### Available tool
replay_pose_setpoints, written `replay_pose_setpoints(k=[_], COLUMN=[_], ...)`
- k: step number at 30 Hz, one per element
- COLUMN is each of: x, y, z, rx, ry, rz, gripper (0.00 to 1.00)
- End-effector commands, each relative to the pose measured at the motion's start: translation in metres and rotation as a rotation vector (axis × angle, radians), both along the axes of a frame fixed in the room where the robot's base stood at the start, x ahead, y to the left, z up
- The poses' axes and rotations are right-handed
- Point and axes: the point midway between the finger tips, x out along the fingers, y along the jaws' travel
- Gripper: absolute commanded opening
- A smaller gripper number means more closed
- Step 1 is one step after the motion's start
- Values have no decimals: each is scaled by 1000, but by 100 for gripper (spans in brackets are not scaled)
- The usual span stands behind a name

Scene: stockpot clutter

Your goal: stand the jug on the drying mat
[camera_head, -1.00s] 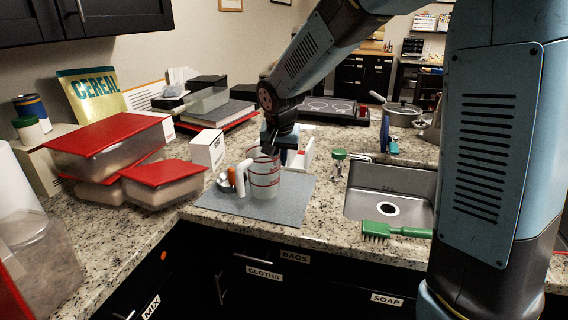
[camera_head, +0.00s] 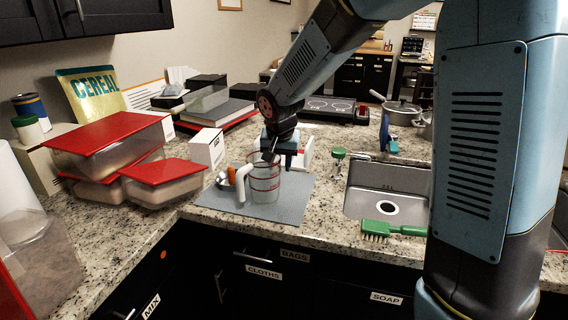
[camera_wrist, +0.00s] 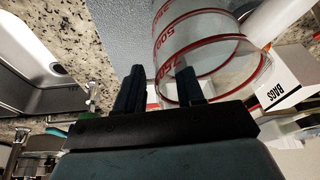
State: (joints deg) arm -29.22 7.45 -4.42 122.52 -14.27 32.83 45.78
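The jug (camera_head: 264,184) is clear with red markings and a white handle. It stands upright on the grey drying mat (camera_head: 292,207), handle to the left. In the wrist view the jug (camera_wrist: 205,45) shows close up with its red rim line and numbers, above the mat (camera_wrist: 115,30). My gripper (camera_head: 272,156) is at the jug's rim, reaching from behind it. In the wrist view my gripper (camera_wrist: 160,84) has its fingers apart. The near edge of the jug lies by the gap between them; I cannot tell whether either finger touches it.
An orange-capped item (camera_head: 232,176) is beside the handle. A white box (camera_head: 207,147) and red-lidded containers (camera_head: 162,172) stand left. The sink (camera_head: 360,203), a green brush (camera_head: 392,230) and a green-topped item (camera_head: 338,155) are right. The mat's front right is clear.

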Motion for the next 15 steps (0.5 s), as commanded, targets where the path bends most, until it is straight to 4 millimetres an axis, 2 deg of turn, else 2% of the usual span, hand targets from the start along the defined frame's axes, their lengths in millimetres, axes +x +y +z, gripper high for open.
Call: replay_pose_setpoints(k=[5,15], x=[-3,-24], y=[0,1], z=[11,69], rx=[2,3], ry=[-2,-5], rz=[1,1], gripper=[38,38])
